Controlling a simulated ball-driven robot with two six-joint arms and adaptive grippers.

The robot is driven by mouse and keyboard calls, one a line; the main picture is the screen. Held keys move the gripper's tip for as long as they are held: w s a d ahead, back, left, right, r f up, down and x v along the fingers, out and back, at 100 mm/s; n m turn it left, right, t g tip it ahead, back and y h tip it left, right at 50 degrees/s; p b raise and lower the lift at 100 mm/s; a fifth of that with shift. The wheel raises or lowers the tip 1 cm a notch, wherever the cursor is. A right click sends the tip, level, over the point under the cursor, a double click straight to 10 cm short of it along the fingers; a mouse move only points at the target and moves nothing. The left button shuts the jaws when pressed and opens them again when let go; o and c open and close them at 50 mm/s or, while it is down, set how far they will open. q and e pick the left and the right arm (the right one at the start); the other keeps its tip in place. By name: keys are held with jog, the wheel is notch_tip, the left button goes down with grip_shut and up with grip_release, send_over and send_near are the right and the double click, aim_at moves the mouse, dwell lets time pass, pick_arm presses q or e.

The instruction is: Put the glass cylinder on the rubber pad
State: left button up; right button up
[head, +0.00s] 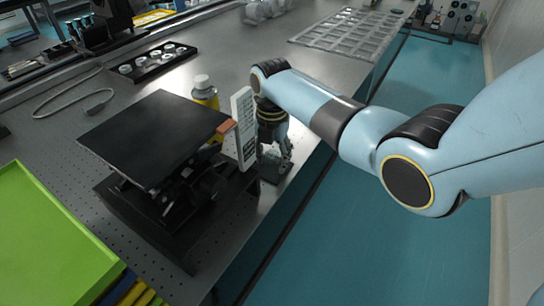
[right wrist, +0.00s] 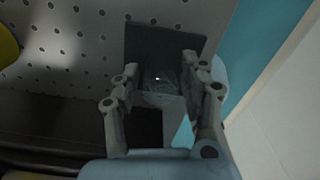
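The glass cylinder (right wrist: 160,84) is clear and faint between the fingers of my right gripper (right wrist: 161,72) in the right wrist view. The fingertips lie close along both its sides and appear shut on it. The dark square rubber pad (right wrist: 165,41) shows just beyond the cylinder. Whether the cylinder's base touches the pad cannot be told. In the head view my right gripper (head: 276,158) points down near the table's right edge, low over the dark pad (head: 270,174); the cylinder is hard to make out there. My left gripper is not in view.
A black lifting platform (head: 150,135) stands left of my gripper, with a white keypad panel (head: 243,128) and a yellow bottle (head: 205,93) close by. A green tray (head: 45,240) is at the lower left.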

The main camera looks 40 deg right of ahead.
aim_at(272, 153)
jog(key=shift+o, duration=0.6)
jog(key=shift+r, duration=0.35)
notch_tip(272, 153, up, 12)
jog(key=shift+f+p, duration=0.2)
jog(key=shift+p, duration=0.2)
